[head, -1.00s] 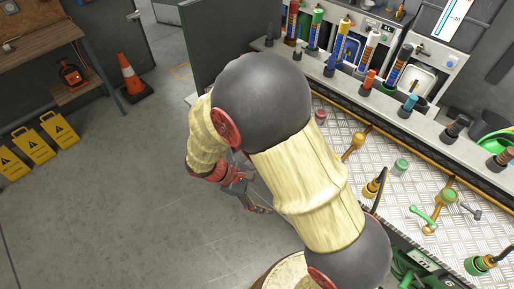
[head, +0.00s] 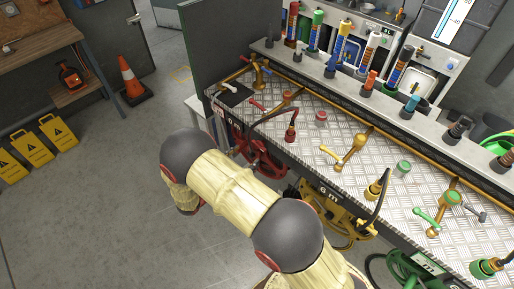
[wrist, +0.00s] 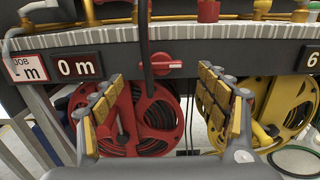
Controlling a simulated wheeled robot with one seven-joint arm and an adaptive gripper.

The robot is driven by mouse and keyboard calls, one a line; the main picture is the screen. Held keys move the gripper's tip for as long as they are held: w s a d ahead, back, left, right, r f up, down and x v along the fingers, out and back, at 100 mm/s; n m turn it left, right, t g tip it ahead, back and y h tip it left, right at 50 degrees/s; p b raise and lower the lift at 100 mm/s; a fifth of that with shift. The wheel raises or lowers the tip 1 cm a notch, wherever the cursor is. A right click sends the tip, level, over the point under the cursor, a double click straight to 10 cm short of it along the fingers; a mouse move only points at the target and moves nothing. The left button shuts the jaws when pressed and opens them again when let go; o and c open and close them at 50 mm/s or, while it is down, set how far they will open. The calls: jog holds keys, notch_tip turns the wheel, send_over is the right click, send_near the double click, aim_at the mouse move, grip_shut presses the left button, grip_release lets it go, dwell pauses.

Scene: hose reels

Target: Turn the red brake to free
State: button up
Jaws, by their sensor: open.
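The red brake (wrist: 164,62) is a small red knob on the dark front edge of the bench, near the upper middle of the wrist view. Its bar lies roughly horizontal and reaches to the right. My gripper (wrist: 152,98) is open and empty, its padded fingers spread to the left and right of the brake, apart from it and nearer the camera. A dark hose hangs just left of the knob. The red reel (wrist: 140,122) is below and behind the fingers. In the head view the red reel (head: 262,152) shows beyond my arm; the brake and gripper are hidden there.
A "0 m" display (wrist: 77,67) is left of the brake. A yellow reel (wrist: 285,108) hangs to the right. The bench top (head: 345,185) carries valves, caps and hose ends. Open floor (head: 100,220) lies left of my arm.

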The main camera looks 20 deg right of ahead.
aim_at(258, 147)
jog(key=b+x, duration=0.1)
jog(key=x, duration=0.6)
jog(key=shift+c, duration=0.6)
jog(key=c, duration=1)
